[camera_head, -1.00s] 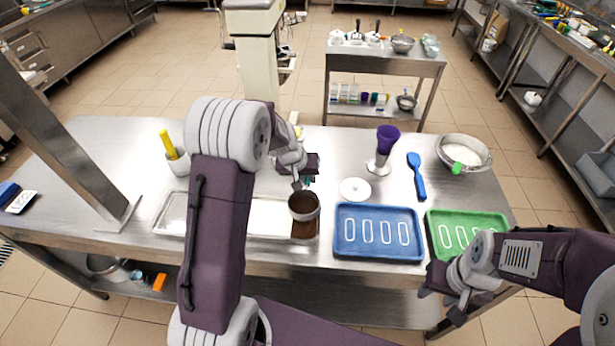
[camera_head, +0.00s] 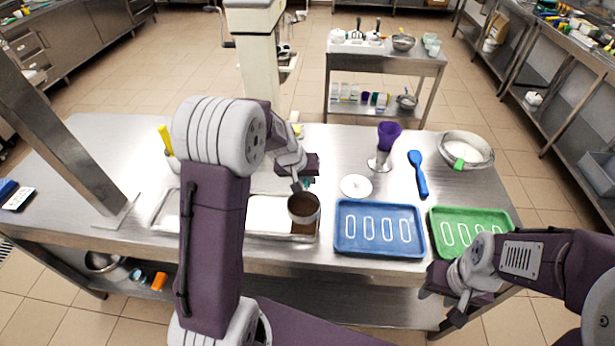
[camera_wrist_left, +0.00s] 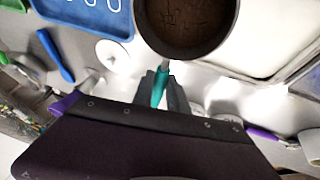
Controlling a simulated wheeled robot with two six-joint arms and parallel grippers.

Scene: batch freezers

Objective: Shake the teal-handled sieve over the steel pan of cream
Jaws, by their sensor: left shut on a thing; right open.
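The sieve (camera_head: 304,208), a round dark-rimmed cup holding brown powder, is over the right end of the steel pan. It fills the top middle of the left wrist view (camera_wrist_left: 187,25). My left gripper (camera_wrist_left: 161,88) is shut on its teal handle (camera_wrist_left: 159,90). The steel pan (camera_head: 262,238) holds white cream (camera_head: 265,213), with a brown patch (camera_head: 305,231) at its right end below the sieve. My left arm hides part of the pan. My right gripper (camera_head: 441,303) is open and empty near the table's front edge, in front of the green tray.
A blue tray (camera_head: 378,251) lies right of the pan, a green tray (camera_head: 470,213) beyond it. Behind them are a white lid (camera_head: 356,186), a purple cup on a stand (camera_head: 389,135), a blue spoon (camera_head: 418,174) and a bowl of white powder (camera_head: 466,150). A post (camera_head: 65,140) stands left.

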